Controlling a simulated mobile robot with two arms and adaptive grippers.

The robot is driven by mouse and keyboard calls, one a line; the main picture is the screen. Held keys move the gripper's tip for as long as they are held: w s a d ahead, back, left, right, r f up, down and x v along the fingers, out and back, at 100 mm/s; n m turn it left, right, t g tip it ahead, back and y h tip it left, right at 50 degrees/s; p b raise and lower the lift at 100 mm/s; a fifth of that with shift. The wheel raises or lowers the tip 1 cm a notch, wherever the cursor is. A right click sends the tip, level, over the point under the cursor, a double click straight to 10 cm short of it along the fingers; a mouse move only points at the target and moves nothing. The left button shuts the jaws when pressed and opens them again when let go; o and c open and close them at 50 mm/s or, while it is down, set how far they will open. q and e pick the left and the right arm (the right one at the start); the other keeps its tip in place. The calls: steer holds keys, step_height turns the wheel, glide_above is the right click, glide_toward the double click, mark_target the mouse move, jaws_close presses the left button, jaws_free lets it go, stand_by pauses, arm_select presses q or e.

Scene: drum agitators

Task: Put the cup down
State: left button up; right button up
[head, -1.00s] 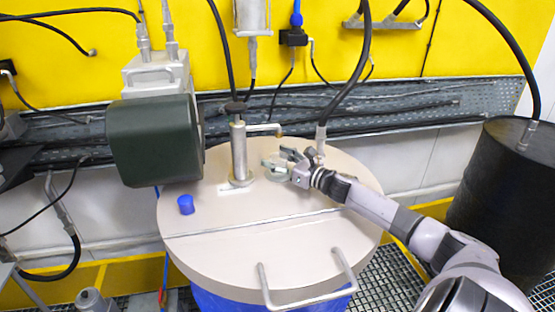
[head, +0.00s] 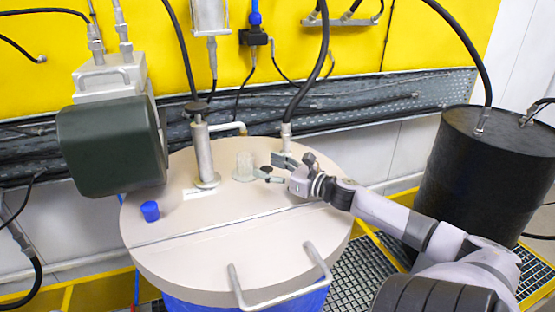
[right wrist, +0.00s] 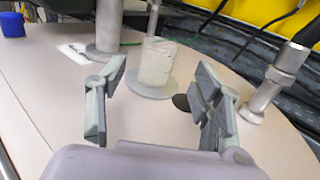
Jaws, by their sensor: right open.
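A clear, whitish cup (head: 244,164) stands upright on a small grey disc on the round lid, just right of the metal tap. It also shows in the right wrist view (right wrist: 155,62). My right gripper (head: 270,168) is open, close to the right of the cup. In the right wrist view its two fingers (right wrist: 160,85) are spread wide with nothing between them, and the cup stands beyond them, apart from both. My left gripper is in neither view.
The beige drum lid (head: 180,250) has a handle (head: 280,290) at its front. A metal tap (head: 203,155) and a hose fitting (head: 286,138) rise from it. A small blue cap (head: 150,211) lies left. A black drum (head: 475,180) stands right.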

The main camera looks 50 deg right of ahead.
steer(key=shift+s+d, duration=0.15)
steer(key=shift+s, duration=1.1)
stand_by(0.6)
